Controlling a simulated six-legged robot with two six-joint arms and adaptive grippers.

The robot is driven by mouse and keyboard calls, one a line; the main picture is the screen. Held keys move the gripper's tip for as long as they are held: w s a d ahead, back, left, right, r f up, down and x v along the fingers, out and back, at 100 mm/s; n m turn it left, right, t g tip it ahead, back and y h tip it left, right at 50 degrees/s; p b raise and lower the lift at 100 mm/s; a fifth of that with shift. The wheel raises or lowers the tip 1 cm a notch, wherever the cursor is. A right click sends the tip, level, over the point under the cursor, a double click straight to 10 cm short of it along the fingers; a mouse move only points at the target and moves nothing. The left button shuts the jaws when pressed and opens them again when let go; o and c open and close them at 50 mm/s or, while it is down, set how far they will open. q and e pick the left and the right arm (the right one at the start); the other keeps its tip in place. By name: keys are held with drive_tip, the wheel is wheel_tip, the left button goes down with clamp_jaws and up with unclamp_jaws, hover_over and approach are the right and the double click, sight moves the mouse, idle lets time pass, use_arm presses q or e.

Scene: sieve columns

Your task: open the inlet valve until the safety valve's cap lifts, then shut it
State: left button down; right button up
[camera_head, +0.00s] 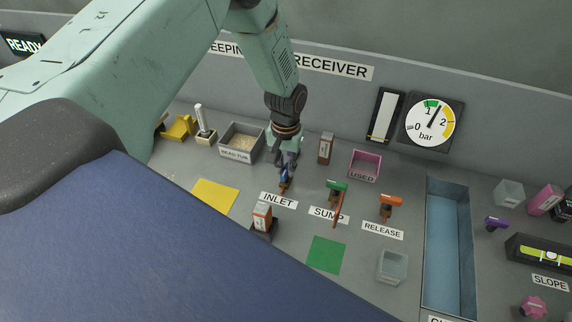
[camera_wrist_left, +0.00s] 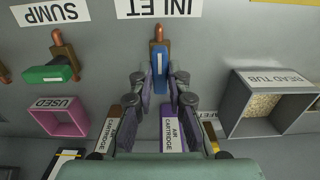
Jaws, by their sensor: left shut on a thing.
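The blue inlet valve handle (camera_wrist_left: 161,78) is between the fingers of my left gripper (camera_wrist_left: 160,84), which is shut on it. In the wrist view the handle lies in line with its copper pipe (camera_wrist_left: 158,36). In the head view my left gripper (camera_head: 286,166) points down at the handle behind the INLET label (camera_head: 278,200). The gauge (camera_head: 430,122) needle points up and slightly right, a little past 1 bar. A label that seems to read SAFETY (camera_wrist_left: 209,116) is partly hidden behind my finger in the wrist view. I cannot make out the safety valve's cap.
The green sump valve (camera_head: 337,187) and orange release valve (camera_head: 390,202) stand right of the inlet. The bead tub (camera_head: 240,155) is left of my gripper, the pink used bin (camera_head: 365,166) right. A cartridge (camera_head: 262,214) stands in front. A blue trough (camera_head: 450,250) lies further right.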

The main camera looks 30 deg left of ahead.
use_arm(q)
drive_tip(key=shift+m, duration=0.3)
drive_tip(key=m, duration=1.3)
drive_tip(key=shift+b, duration=0.4)
drive_tip(key=shift+m+b, duration=0.3)
drive_tip(key=shift+m, duration=1.8)
drive_tip(key=c, duration=1.3)
unclamp_jaws()
